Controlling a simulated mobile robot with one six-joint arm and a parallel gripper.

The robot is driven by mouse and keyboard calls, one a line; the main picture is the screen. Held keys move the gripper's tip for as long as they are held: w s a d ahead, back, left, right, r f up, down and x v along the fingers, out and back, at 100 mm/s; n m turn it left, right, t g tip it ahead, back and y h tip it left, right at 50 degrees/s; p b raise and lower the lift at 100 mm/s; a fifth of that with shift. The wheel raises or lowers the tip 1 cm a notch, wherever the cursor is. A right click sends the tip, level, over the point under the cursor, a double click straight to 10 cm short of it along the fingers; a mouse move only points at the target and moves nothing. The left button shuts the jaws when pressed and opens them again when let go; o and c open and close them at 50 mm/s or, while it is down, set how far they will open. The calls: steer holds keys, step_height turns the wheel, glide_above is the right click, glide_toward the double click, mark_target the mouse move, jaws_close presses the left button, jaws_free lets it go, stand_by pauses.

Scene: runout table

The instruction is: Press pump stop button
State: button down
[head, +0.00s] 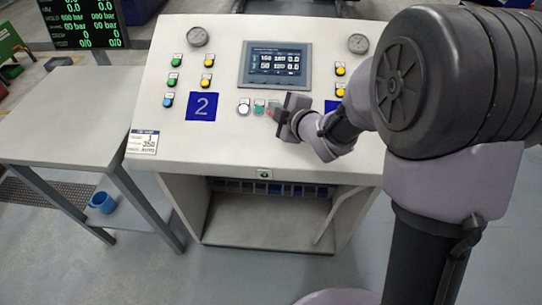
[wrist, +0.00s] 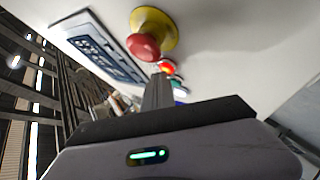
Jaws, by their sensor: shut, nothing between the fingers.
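A small red lit button (wrist: 167,67) shows in the wrist view just beyond the tips of my gripper (wrist: 159,80). In the head view the red button (head: 271,111) ends a row with a green button (head: 259,106) and a white button (head: 243,108). Labels are too small to read, so I cannot tell which is marked pump stop. My gripper (head: 278,114) is shut and empty, close over the red button. I cannot tell if it touches. A large red mushroom button on a yellow base (wrist: 148,38) stands beside the fingers; my gripper and arm hide it in the head view.
The sloped console (head: 200,145) carries a screen (head: 275,64), two gauges and several coloured buttons at left and right. My arm covers the console's right side. A grey side table (head: 60,110) stands at left, with a blue mug (head: 102,202) below.

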steer(key=s+r+p, duration=0.3)
steer(key=r, duration=0.4)
stand_by(0.5)
steer(key=shift+s, duration=0.1)
stand_by(0.7)
steer(key=s+d+r+m+g+h, duration=0.1)
steer(key=s+d+r+m+h, duration=0.25)
steer(key=d+m, duration=0.2)
steer(key=s+d+r+m+h, duration=0.2)
steer(key=s+d+m, duration=0.25)
steer(key=d, duration=0.25)
steer(key=s+m+g+y, duration=0.1)
steer(key=s+m+g, duration=0.3)
steer(key=s+m, duration=0.8)
steer(key=s+a, duration=0.1)
steer(key=s, duration=0.8)
steer(key=shift+f+m+g, duration=0.3)
steer(key=shift+m+g, duration=0.1)
steer(key=shift+d, duration=0.1)
